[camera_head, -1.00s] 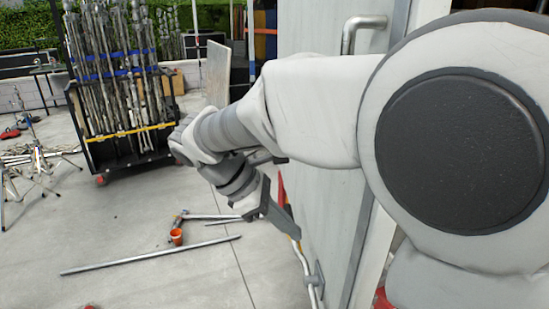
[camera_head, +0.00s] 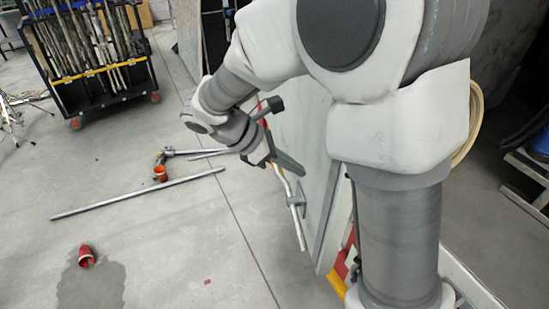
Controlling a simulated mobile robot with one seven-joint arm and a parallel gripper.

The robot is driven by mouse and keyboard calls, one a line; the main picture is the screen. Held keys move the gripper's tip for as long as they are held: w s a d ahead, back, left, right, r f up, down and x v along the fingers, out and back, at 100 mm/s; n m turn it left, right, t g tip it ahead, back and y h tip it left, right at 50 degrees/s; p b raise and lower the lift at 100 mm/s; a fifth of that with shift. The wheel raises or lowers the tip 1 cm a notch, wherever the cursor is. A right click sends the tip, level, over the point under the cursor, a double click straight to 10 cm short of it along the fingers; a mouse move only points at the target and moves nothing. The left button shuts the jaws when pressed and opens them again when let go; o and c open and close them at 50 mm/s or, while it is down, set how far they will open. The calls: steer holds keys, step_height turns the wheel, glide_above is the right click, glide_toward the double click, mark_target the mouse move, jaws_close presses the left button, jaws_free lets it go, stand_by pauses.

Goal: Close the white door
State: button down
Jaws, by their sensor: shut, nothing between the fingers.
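The white door (camera_head: 317,195) is a pale grey-white panel standing right of centre, seen at a steep angle and partly hidden behind my arm. A metal bar with a bracket (camera_head: 296,212) runs down its near left side. My gripper (camera_head: 296,168) is shut and empty, its dark fingers pointing right in front of the door's left face. I cannot tell whether the fingertips touch the panel. The upper part of the door is hidden by my arm or out of view.
A black cart of metal stands (camera_head: 105,95) is at the back left. A long pipe (camera_head: 140,192), an orange cup (camera_head: 160,173) and a red cup (camera_head: 86,257) beside a wet patch lie on the concrete floor. Open floor lies left of the door. Dark shelving (camera_head: 530,180) stands at right.

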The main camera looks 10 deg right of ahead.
steer(key=shift+d, duration=1.25)
